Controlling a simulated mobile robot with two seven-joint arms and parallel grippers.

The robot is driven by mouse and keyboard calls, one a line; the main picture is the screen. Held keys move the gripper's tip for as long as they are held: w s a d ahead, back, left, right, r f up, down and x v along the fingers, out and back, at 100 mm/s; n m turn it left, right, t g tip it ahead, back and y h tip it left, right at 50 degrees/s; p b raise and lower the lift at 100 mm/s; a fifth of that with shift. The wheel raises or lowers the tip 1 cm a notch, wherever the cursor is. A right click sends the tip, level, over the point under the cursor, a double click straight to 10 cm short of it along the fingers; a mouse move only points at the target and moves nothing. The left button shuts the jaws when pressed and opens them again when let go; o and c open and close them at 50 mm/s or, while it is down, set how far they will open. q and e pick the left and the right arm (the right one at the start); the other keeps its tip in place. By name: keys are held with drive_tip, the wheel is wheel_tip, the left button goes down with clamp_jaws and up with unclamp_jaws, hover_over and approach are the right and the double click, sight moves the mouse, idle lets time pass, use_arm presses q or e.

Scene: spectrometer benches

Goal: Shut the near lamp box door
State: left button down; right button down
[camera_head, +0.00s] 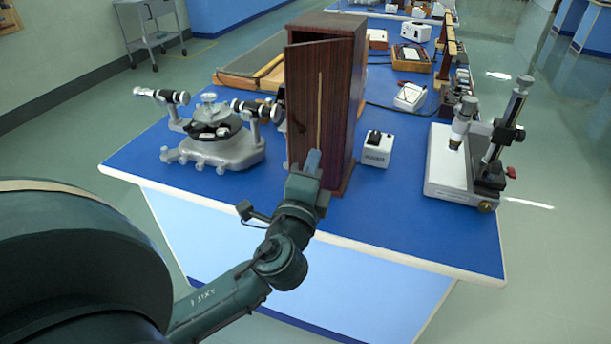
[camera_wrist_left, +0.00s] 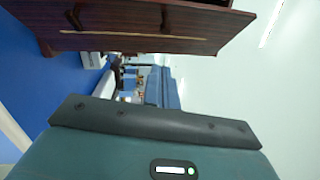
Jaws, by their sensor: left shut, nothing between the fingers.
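The near lamp box (camera_head: 345,100) is a tall dark-brown wooden box near the front of the blue bench. Its door (camera_head: 303,95), a brown panel with a pale vertical strip, faces me. The door looks slightly ajar, with a dark gap under the box top. My left gripper (camera_head: 312,162) is shut and empty, in front of the door's lower part; I cannot tell whether it touches. In the left wrist view the brown wood with the pale strip (camera_wrist_left: 130,36) runs across the top, above my wrist. My right gripper is out of view.
A metal spectrometer (camera_head: 222,140) stands left of the box. A small white block (camera_head: 377,150) sits close on its right, and a microscope-like instrument (camera_head: 455,165) stands farther right. The bench's front right (camera_head: 430,225) is clear.

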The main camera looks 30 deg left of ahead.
sight(289, 127)
use_arm(q)
drive_tip(key=shift+w+a+r+p, duration=0.2)
drive_tip(key=shift+w+a+p, duration=0.1)
drive_tip(key=shift+w+a, duration=0.65)
drive_tip(key=shift+w+a+r+p, duration=0.25)
drive_tip(key=shift+w+a, duration=0.5)
drive_tip(key=shift+a, duration=0.4)
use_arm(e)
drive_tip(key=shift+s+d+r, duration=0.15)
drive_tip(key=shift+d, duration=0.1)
use_arm(q)
drive_tip(key=shift+a, duration=0.1)
